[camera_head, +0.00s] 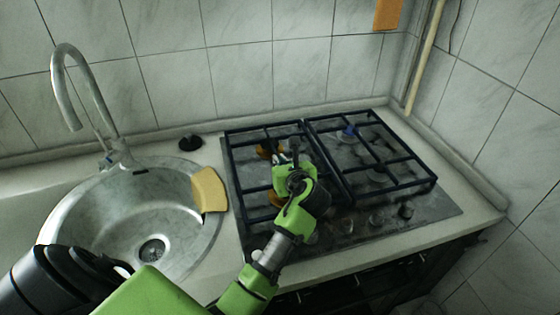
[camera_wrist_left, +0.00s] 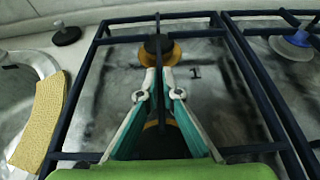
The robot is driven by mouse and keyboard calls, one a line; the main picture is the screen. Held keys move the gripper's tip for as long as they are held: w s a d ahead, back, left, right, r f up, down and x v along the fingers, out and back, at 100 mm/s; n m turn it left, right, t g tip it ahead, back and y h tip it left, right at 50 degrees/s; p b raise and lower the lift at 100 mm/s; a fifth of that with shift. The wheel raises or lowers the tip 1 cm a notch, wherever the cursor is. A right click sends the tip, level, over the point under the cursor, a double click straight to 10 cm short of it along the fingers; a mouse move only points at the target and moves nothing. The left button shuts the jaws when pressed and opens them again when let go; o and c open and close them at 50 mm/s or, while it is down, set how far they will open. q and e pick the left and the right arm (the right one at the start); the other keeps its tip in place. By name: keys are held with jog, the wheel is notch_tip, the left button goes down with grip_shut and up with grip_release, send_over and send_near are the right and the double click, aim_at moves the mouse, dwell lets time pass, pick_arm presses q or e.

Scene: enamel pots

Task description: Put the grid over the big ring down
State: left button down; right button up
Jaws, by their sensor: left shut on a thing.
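The dark left grid (camera_head: 234,180) spans the left half of the hob, over two brass-coloured rings; the back ring (camera_head: 265,150) shows best. My left gripper (camera_head: 283,160) is above the middle of this grid. In the left wrist view, its fingers (camera_wrist_left: 155,75) are closed together on an inner bar of the left grid (camera_wrist_left: 80,85). The back ring (camera_wrist_left: 160,52) lies just beyond the fingertips, and the front ring is mostly hidden beneath them. I cannot tell whether the grid rests on the hob or is slightly raised. My right gripper is not in view.
A second grid (camera_head: 395,189) stands close to the right, over a blue-capped ring (camera_head: 350,131). A round sink (camera_head: 150,225) with a tap (camera_head: 66,90), a yellow sponge (camera_head: 209,190) and a black stopper (camera_head: 190,142) are on the left. Tiled walls bound the back and right.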

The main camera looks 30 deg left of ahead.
pick_arm(q)
jog(key=shift+r, duration=0.25)
jog(key=c, duration=2.6)
grip_release()
jog(key=shift+f, duration=0.25)
jog(key=shift+c, duration=0.2)
jog(key=o, duration=0.4)
jog(key=shift+s, duration=0.1)
jog(key=v, duration=1.2)
jog(key=shift+r, duration=0.1)
